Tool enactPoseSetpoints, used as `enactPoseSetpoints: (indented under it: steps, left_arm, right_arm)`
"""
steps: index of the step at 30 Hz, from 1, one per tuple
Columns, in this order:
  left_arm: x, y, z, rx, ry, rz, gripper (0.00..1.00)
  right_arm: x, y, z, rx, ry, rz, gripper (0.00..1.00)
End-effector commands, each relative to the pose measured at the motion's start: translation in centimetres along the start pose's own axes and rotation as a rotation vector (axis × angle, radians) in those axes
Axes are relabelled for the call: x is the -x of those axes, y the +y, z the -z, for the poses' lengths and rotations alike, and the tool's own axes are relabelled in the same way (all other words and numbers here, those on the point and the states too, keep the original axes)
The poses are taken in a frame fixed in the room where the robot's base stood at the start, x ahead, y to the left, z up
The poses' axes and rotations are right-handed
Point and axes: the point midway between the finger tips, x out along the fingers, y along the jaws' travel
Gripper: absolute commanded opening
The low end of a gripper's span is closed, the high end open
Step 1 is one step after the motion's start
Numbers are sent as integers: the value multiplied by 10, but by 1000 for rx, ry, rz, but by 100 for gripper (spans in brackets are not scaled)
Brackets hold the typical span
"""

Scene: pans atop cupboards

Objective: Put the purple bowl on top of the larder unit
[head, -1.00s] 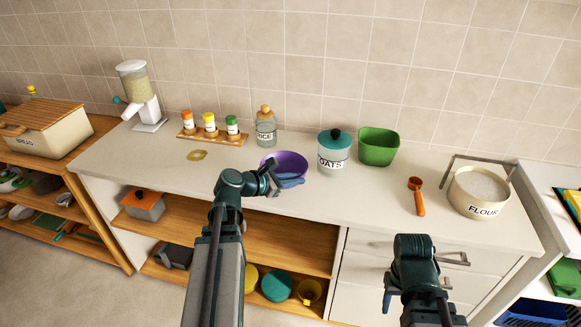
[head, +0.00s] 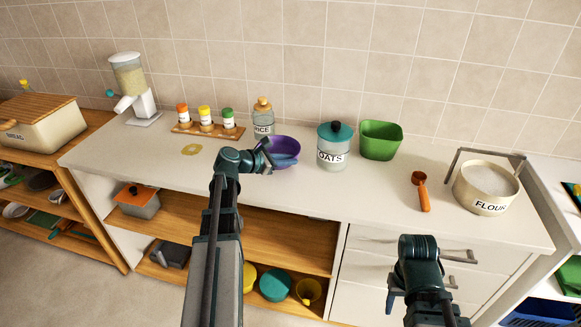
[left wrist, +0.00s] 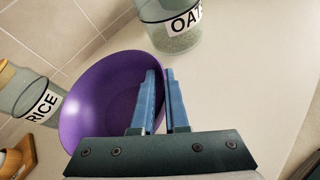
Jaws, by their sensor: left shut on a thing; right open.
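The purple bowl (head: 284,145) is at the middle of the white counter, in front of the rice jar and left of the oats jar. My left gripper (head: 286,161) is shut on the bowl's near rim. The left wrist view shows the bowl (left wrist: 100,100) tilted in that picture, with its rim between the two blue fingers (left wrist: 161,76). I cannot tell for sure whether the bowl's base touches the counter. My right gripper (head: 391,304) is open and empty in front of the drawers, partly hidden by its own arm. I cannot identify a larder unit in these views.
A spice rack (head: 207,130) is to the left, an orange scoop (head: 421,192) and flour pot (head: 485,188) to the right. The counter (head: 370,205) is clear in front.

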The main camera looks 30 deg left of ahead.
Motion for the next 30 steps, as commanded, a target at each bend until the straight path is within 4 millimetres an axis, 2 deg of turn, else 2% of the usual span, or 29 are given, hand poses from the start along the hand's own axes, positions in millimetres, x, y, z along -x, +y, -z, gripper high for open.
enactPoseSetpoints:
  steps: [1, 8, 13, 14, 18, 26, 30]
  left_arm:
    - [-2, -1, 8, 0, 0, -1, 0]
    - [-1, -1, 5, 0, 0, -1, 0]
    - [-2, -2, 10, 0, 0, -1, 0]
    - [-2, -2, 9, 0, 0, -1, 15]
    - [-2, -1, 8, 0, 0, -1, 40]
    - [-2, -1, 8, 0, 0, -1, 42]
    - [1, 0, 3, 1, 0, -1, 42]
  right_arm:
    - [-8, -1, 0, 0, 0, 0, 50]
    - [-5, 0, 0, 0, 0, 0, 50]
    - [-10, -1, 1, 0, 0, 0, 50]
    - [-9, -1, 0, 0, 0, 0, 50]
    - [-8, -1, 0, 0, 0, 0, 50]
    - [-8, -1, 0, 0, 0, 0, 50]
    - [-2, 0, 0, 0, 0, 0, 50]
